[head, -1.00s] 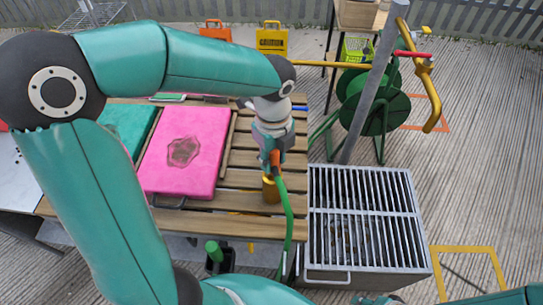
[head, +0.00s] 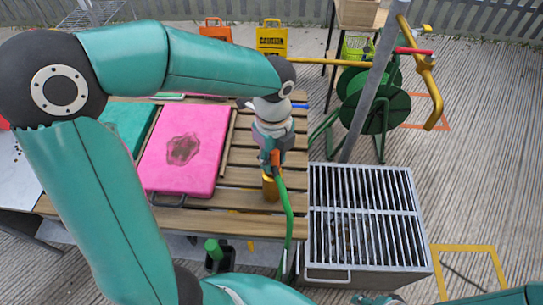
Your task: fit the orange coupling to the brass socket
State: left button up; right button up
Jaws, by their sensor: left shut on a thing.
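The orange coupling (head: 275,158) is at the end of a green hose (head: 285,200) that hangs over the table's front edge. My left gripper (head: 271,148) points down and is shut on the coupling. The brass socket (head: 270,189) stands upright on the slatted table, directly below the coupling. The coupling appears to be at the top of the socket, but the gripper and hose partly hide the join, so I cannot tell whether it is seated.
A pink pad (head: 185,150) with a dark stain lies left of the socket on the wooden table (head: 225,222). A metal grate box (head: 365,225) stands to the right. A grey pole (head: 372,90) and a green hose reel (head: 375,100) stand behind it.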

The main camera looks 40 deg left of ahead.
pick_arm(q)
jog(key=shift+f+b, duration=0.9)
jog(key=shift+f, duration=0.3)
dwell(1.1)
jog(key=o, duration=1.1)
jog(key=shift+o, duration=0.2)
